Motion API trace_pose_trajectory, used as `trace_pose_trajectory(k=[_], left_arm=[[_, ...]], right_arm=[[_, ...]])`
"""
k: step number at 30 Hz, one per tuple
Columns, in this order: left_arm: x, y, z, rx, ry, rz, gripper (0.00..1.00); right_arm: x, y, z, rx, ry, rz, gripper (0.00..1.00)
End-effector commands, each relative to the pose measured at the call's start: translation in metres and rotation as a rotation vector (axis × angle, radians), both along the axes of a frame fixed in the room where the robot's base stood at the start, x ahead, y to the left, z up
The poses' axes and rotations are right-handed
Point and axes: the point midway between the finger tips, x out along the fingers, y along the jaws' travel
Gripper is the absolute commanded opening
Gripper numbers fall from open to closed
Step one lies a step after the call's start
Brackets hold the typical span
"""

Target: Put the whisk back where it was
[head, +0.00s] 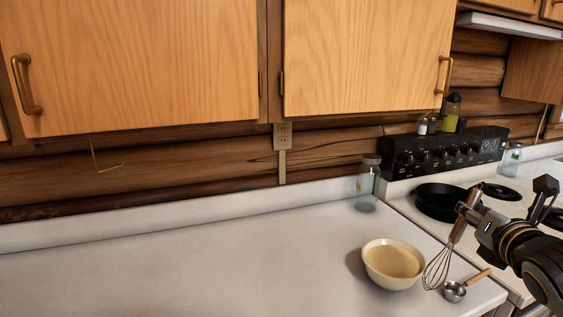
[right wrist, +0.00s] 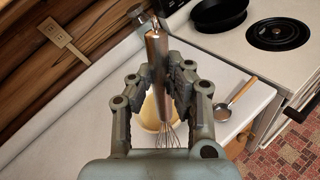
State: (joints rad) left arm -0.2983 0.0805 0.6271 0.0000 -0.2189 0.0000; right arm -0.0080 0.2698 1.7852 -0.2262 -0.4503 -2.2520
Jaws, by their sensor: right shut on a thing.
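The whisk (head: 438,268) has a copper-coloured handle and wire loops. My right gripper (head: 470,213) is shut on its handle, and the whisk is tilted with its wires down, just right of the cream bowl (head: 393,264). The bowl holds a pale yellow mixture and stands on the white counter. In the right wrist view the whisk handle (right wrist: 156,60) is between the two fingers of my right gripper (right wrist: 157,75), with the bowl partly hidden behind. I cannot tell whether the wires touch the counter. My left gripper is not in view.
The stove (head: 425,192) with a black pan (head: 440,202) is at the right. A glass jar (head: 366,190) stands at the back. The counter's left part (head: 180,265) is clear.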

Motion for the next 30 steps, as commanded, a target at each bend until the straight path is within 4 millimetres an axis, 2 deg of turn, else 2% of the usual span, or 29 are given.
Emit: trace_pose_trajectory(k=[1,7,11,17,24,30], left_arm=[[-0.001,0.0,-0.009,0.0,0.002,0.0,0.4],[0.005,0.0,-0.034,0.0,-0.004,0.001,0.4],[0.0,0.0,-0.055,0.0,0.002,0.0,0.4],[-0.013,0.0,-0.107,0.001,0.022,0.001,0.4],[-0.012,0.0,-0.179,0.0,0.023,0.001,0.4],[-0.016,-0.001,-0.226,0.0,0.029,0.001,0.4]], right_arm=[[-0.002,-0.001,-0.011,-0.002,0.002,0.0,0.0],[-0.01,-0.003,-0.038,-0.001,0.0,0.009,0.0],[-0.017,-0.002,-0.057,-0.001,0.0,0.024,0.0],[-0.035,0.009,-0.095,-0.001,0.0,0.082,0.0],[-0.066,0.046,-0.138,-0.001,0.001,0.236,0.0],[-0.101,0.095,-0.153,-0.004,0.0,0.427,0.0]])
